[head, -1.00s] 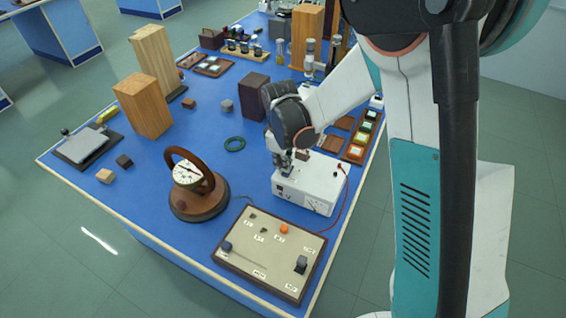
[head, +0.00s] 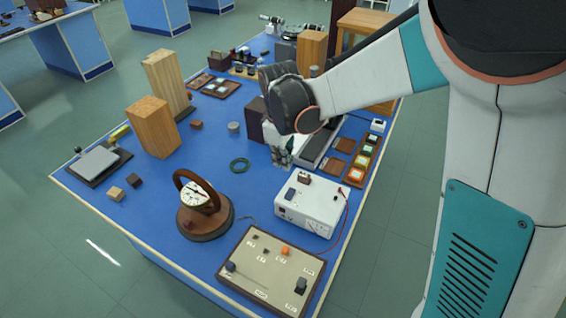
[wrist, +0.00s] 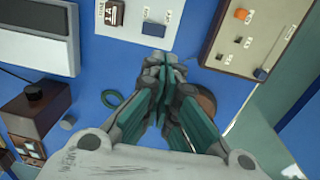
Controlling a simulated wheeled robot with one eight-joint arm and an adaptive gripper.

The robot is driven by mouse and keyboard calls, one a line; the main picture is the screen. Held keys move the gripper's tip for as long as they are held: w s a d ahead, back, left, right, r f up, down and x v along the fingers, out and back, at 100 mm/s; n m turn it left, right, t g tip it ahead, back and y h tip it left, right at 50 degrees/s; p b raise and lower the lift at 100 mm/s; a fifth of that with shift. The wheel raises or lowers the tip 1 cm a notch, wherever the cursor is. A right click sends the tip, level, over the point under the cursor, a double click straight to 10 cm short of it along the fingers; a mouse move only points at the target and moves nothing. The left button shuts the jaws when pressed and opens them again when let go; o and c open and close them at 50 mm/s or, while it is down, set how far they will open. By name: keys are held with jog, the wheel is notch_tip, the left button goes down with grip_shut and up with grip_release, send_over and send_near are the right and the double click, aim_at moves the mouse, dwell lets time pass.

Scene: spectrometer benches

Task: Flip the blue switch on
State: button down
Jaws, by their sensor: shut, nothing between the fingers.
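A white box (head: 318,211) stands near the right edge of the blue bench. A small blue switch (head: 290,195) sits on its top at the left, and it also shows in the wrist view (wrist: 153,29). Which way it is tipped is too small to tell. A brown-topped dark switch (head: 303,178) sits beside it, also in the wrist view (wrist: 113,13). My gripper (head: 283,163) is shut and empty, just behind the box and apart from the switches. The wrist view shows its fingertips together (wrist: 166,62).
A beige panel (head: 255,282) with an orange knob (head: 286,251) and a blue knob (head: 231,267) lies in front of the box. A round dial (head: 199,196) on a wooden base stands left. A green ring (head: 239,165) lies on the bench. A red wire (head: 345,215) runs beside the box.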

aim_at(288, 190)
jog(key=shift+f+b, duration=0.1)
jog(key=shift+b, duration=0.2)
jog(key=w+t+b, duration=0.1)
jog(key=b, duration=0.3)
jog(key=shift+d+r, duration=0.35)
jog(key=f+b, duration=0.2)
jog(key=f, duration=0.2)
jog(key=w+f+b, duration=0.1)
jog(key=f, duration=0.4)
jog(key=d+f+b, duration=0.1)
jog(key=f+b, duration=0.1)
jog(key=f, duration=0.3)
jog(key=shift+w+b, duration=0.35)
jog(key=shift+w, duration=0.05)
jog(key=shift+d+h, duration=0.1)
jog(key=shift+h, duration=0.2)
